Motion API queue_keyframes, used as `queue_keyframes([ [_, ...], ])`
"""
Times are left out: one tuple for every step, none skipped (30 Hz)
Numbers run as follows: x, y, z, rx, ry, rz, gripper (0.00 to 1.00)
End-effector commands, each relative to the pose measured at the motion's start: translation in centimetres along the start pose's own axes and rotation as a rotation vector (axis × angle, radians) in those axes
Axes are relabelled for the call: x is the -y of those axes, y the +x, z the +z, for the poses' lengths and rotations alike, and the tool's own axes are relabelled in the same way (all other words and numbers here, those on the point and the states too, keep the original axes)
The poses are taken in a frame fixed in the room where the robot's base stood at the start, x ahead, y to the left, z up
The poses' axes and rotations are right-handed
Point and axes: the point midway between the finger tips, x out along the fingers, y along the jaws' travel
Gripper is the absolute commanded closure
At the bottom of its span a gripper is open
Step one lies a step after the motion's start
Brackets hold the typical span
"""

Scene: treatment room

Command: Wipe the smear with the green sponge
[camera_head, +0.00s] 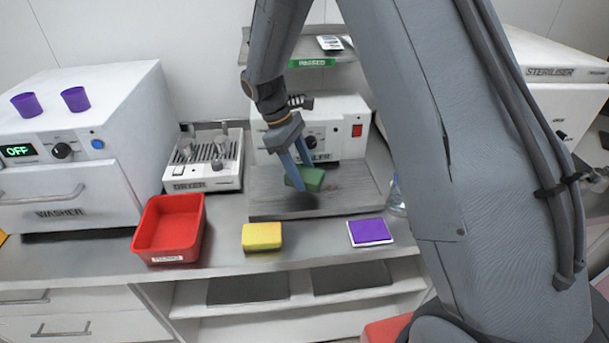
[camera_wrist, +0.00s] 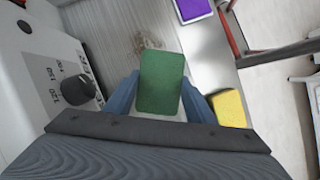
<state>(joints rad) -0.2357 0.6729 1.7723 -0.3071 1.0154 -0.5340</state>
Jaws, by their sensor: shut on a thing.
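The green sponge (camera_head: 311,178) is held between the blue fingers of my gripper (camera_head: 301,172), which is shut on it. In the wrist view the sponge (camera_wrist: 161,82) sits between the fingertips. It hangs over the grey work surface (camera_head: 265,207) in front of the sealer, and a dark shadow lies below it. It looks a little above the surface, apart from it. A faint brownish smear (camera_wrist: 148,42) shows on this surface just beyond the sponge in the wrist view. Part of the smear may be hidden by the sponge.
A yellow sponge (camera_head: 262,236), a purple pad (camera_head: 370,231) and a red tray (camera_head: 171,226) lie along the counter's front. The sealer (camera_head: 345,122) stands close behind my gripper. The dryer rack (camera_head: 203,165) and washer (camera_head: 82,150) are to the left.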

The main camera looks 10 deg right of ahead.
Motion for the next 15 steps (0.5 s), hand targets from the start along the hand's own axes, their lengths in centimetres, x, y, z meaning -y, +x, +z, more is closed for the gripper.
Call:
queue_keyframes([
  [0.0, -0.7, 0.3, -0.001, 0.001, 0.000, 0.72],
  [0.0, -0.9, 0.4, -0.001, 0.001, 0.000, 0.72],
  [0.0, -1.2, 0.6, -0.001, 0.001, 0.001, 0.72],
  [0.0, -1.5, 0.7, -0.002, 0.001, 0.000, 0.72],
  [0.0, -1.7, 0.8, -0.002, 0.002, 0.000, 0.72],
  [-0.1, -2.1, 0.9, -0.002, 0.002, 0.000, 0.72],
  [-0.1, -2.3, 1.1, -0.002, 0.002, 0.000, 0.72],
  [-0.1, -2.5, 1.2, -0.001, 0.002, 0.000, 0.72],
  [-0.1, -2.9, 1.3, -0.001, 0.002, 0.000, 0.72],
  [-0.1, -3.1, 1.4, -0.001, 0.002, 0.000, 0.72],
  [-0.1, -3.3, 1.5, -0.001, 0.003, -0.001, 0.72],
  [-0.1, -3.5, 1.6, 0.000, 0.003, -0.001, 0.72],
  [-0.1, -3.6, 1.7, 0.000, 0.003, -0.001, 0.72],
  [-0.1, -3.7, 1.7, 0.000, 0.003, -0.001, 0.72],
  [-0.1, -3.8, 1.8, 0.000, 0.003, -0.001, 0.72],
])
